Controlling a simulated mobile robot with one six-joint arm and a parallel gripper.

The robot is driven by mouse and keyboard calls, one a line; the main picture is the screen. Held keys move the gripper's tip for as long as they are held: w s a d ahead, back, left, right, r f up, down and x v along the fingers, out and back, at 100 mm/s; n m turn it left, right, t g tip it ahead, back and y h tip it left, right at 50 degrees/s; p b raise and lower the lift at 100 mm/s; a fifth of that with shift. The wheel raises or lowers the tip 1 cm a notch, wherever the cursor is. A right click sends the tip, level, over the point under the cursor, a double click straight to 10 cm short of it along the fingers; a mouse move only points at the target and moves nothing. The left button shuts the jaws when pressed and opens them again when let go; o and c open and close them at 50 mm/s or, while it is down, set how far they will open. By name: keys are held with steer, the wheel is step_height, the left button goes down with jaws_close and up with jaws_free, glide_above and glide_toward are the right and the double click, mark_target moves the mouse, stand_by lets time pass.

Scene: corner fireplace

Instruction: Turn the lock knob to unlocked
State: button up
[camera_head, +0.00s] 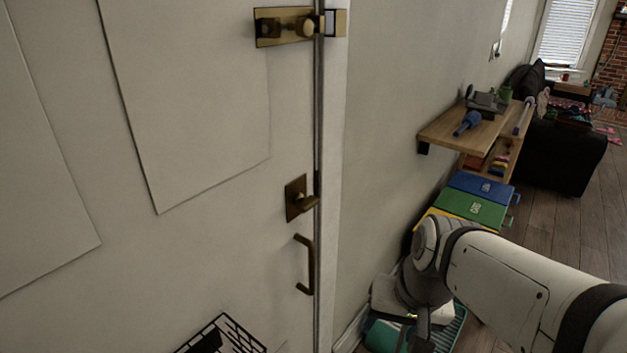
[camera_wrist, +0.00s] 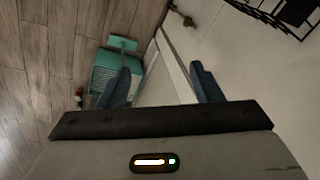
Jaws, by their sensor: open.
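The lock knob (camera_head: 306,202) is a brass thumb-turn on a square plate on the white door, near its right edge. Its lever points sideways to the right. A brass pull handle (camera_head: 307,265) is just below it, and a brass slide bolt (camera_head: 288,27) is at the top of the door. My gripper (camera_head: 420,332) hangs low, right of the door and apart from the knob. In the wrist view my gripper (camera_wrist: 164,82) has its two blue fingers spread with nothing between them. The knob cannot be made out in the wrist view.
A black wire basket (camera_head: 222,338) is low at the door; it also shows in the wrist view (camera_wrist: 285,15). A wooden shelf (camera_head: 470,130) and coloured boxes (camera_head: 472,207) line the wall. A teal bin (camera_wrist: 112,72) is on the floor. Wooden floor (camera_head: 560,215) is open at right.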

steer(key=shift+o, duration=1.3)
steer(key=w+a+m+g+y, duration=0.1)
steer(key=w+a+m+y, duration=0.2)
steer(key=a+m+y, duration=0.3)
steer(key=shift+a+f+m, duration=0.25)
steer(key=shift+a+m, duration=0.05)
steer(key=shift+a, duration=0.75)
steer(key=m+t+y+b, duration=0.1)
steer(key=m+t+y, duration=0.75)
steer(key=m, duration=0.85)
glide_toward(313, 206)
steer(key=w+a+t+h, duration=0.1)
steer(key=a+t+h, duration=0.1)
steer(key=a, duration=0.2)
steer(key=x, duration=0.5)
steer(key=p+x, duration=0.1)
steer(key=x, duration=0.1)
steer(key=shift+w+a+r, duration=0.15)
steer(key=shift+r, duration=0.15)
steer(key=shift+c, duration=0.5)
steer(key=c, duration=0.9)
